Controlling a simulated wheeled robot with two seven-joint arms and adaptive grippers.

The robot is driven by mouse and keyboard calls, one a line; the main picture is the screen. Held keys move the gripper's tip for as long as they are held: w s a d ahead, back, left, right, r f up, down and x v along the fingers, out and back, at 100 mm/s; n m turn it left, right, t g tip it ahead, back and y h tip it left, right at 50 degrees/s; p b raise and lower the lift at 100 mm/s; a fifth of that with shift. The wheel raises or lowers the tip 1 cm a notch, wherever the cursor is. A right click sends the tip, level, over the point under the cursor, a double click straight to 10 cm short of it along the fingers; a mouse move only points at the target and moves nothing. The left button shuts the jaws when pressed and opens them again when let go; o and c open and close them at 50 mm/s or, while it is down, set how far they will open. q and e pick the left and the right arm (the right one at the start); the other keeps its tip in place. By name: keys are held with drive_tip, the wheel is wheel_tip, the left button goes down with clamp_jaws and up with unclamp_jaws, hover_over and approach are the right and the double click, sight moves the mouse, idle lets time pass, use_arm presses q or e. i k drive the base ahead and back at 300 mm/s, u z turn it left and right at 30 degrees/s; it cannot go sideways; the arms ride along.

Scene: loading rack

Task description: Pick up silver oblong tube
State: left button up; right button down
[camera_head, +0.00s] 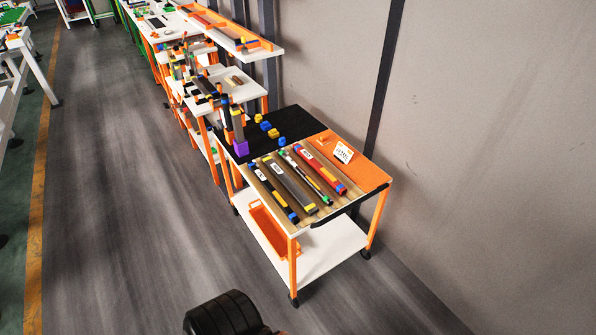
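A silver-grey oblong tube (291,184) with a yellow end lies on the wooden-looking top of a cart, in a row of long tubes. To its left is a dark tube (273,193) with yellow and blue parts. To its right is a thin dark tube (308,174) with green ends, then a red tube (320,168) with a blue and yellow end. A black rounded part of mine shows at the bottom edge. No gripper fingers show, and nothing touches the tubes.
The cart (345,218) has orange legs, wheels and a white lower shelf with an orange tray (274,234). Blue and yellow blocks (267,127) and a purple block (241,148) sit on its black part. White tables stand behind; a wall is right. The floor at left is clear.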

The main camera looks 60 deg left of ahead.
sight(308, 206)
drive_tip(key=u, duration=0.35)
drive_tip(key=i, duration=1.55)
drive_tip(key=u, duration=1.6)
drive_tip(key=i, duration=0.9)
drive_tip(key=u, duration=1.1)
drive_tip(key=i, duration=0.15)
drive_tip(key=u, duration=0.15)
